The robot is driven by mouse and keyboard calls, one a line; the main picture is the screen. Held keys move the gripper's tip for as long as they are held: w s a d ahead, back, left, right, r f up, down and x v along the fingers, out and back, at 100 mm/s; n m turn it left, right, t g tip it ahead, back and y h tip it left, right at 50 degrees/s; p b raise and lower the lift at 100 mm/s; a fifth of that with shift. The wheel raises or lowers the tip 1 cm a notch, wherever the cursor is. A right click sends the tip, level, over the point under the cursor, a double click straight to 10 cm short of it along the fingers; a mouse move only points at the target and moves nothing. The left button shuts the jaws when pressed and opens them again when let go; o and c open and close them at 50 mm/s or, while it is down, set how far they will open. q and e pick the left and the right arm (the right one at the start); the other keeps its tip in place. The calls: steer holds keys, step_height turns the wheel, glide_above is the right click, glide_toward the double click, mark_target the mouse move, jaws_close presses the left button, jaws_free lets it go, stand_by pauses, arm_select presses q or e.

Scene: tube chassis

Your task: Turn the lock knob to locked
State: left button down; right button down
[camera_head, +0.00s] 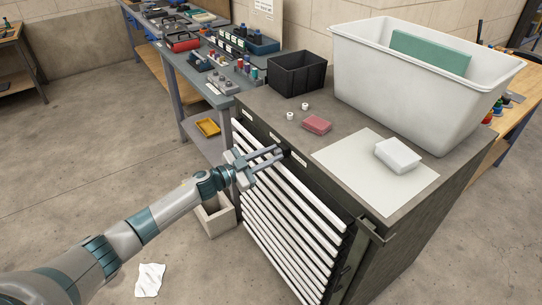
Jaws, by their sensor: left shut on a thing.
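My left gripper (280,156) reaches in from the left to the upper front of a dark cabinet with a stack of white tubes or bars (290,215) across its face. Its fingers are shut on a small dark thing at the cabinet front, just under the top edge, which seems to be the lock knob. The fingers cover most of the knob, and its turned angle cannot be read. My right gripper is not in view.
The cabinet top (262,112) holds a black bin (297,74), a large white tub (425,75), a pink block (317,124) and a white block (398,154) on a pale sheet (350,166). An open box (215,217) stands on the floor beside the cabinet.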

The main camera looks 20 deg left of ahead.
arm_select(q)
steer(key=shift+f+m, duration=0.1)
steer(key=shift+m, duration=0.9)
steer(key=shift+s+d+f+m+b, duration=0.1)
steer(key=shift+m+b, duration=0.9)
steer(key=shift+m, duration=1.65)
steer(key=shift+s+d+f+m+b, duration=0.1)
steer(key=shift+m+b, duration=0.9)
steer(key=shift+m, duration=1.65)
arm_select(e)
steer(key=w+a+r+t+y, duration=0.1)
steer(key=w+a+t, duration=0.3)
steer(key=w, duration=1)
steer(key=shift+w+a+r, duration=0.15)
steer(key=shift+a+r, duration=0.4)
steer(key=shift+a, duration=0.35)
arm_select(q)
steer(key=c, duration=1.5)
jaws_free()
steer(key=shift+a, duration=0.1)
steer(key=shift+c, duration=0.2)
steer(key=shift+s+f, duration=0.1)
steer(key=shift+f, duration=0.05)
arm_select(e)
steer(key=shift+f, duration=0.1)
